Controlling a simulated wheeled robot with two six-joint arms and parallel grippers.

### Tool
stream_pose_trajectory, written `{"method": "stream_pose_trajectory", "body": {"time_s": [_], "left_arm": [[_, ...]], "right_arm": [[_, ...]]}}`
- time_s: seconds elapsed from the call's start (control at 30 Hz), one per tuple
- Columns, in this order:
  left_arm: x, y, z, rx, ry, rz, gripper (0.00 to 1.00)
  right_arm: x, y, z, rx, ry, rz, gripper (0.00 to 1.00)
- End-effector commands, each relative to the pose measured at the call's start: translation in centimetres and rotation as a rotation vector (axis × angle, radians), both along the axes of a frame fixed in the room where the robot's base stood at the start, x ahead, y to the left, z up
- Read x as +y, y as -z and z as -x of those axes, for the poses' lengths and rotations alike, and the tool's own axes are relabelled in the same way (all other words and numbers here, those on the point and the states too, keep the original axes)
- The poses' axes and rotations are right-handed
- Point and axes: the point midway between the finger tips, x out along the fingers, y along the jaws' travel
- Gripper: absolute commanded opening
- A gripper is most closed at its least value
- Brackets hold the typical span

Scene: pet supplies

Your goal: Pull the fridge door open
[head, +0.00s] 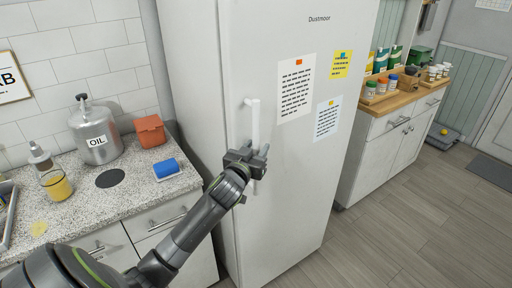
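The tall white fridge (290,180) stands in the middle of the head view with its door shut. Its white vertical handle (254,122) is on the left side of the door. My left gripper (260,152) is at the lower part of the handle, with its fingers on either side of the bar as seen from here. The gripper body hides part of the handle, and I cannot tell whether the fingers press on it. My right gripper is not in view.
A granite counter (85,206) on the left holds an oil canister (95,138), an orange container (150,131) and a blue sponge (166,168). A white cabinet (385,145) stands right of the fridge. The floor (400,235) in front is clear.

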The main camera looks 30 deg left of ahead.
Motion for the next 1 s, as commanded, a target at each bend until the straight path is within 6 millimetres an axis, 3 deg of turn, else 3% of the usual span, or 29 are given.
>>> {"method": "stream_pose_trajectory", "body": {"time_s": [0.27, 0.57, 1.0], "left_arm": [[0.00, 0.00, -0.09, 0.000, 0.000, 0.000, 0.38], [0.00, 0.01, -0.07, 0.000, 0.000, 0.000, 0.00], [-0.03, 0.13, 0.09, 0.000, -0.022, 0.001, 0.00]], "right_arm": [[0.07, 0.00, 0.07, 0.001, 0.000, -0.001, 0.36], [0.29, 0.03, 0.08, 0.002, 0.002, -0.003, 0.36], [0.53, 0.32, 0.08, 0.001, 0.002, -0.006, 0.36]]}}
